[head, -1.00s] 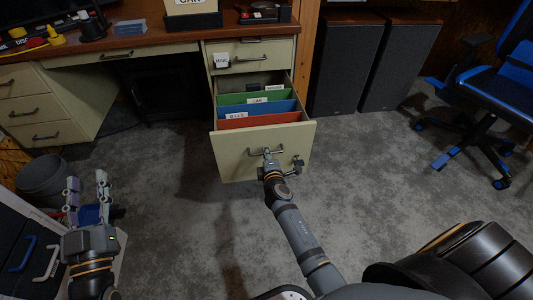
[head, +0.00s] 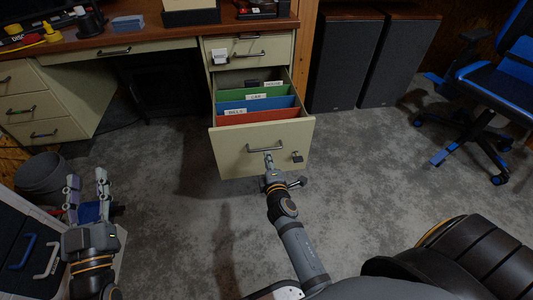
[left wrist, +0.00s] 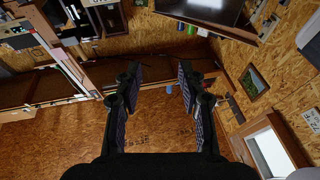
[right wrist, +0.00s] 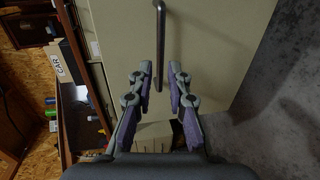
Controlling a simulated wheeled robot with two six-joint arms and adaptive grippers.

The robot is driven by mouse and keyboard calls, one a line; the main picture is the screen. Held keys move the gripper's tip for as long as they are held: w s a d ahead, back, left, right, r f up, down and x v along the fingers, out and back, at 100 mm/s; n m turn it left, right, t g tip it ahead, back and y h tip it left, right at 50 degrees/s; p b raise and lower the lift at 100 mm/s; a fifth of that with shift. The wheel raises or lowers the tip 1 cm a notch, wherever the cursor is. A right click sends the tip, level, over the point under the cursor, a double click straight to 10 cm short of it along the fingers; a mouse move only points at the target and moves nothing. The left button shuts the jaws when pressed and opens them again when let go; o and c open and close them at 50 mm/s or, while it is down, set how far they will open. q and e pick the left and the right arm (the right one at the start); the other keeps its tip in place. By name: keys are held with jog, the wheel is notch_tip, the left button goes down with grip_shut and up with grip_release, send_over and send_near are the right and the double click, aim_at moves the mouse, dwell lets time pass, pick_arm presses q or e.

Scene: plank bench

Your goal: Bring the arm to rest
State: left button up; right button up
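My left gripper (head: 87,187) is raised at the lower left of the head view. In the left wrist view its fingers (left wrist: 159,80) are spread and empty. The drawer holds red (head: 255,116), blue (head: 250,104) and green (head: 245,94) labelled folders.
The desk (head: 150,40) with closed drawers stands behind. A grey bin (head: 42,175) and a dark case with handles (head: 25,250) are at the left. Two speakers (head: 365,60) and a blue chair (head: 490,90) stand at the right. The carpet (head: 390,160) between is clear.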

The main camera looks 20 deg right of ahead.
jog(key=shift+s+r, duration=0.1)
jog(key=shift+s, duration=0.25)
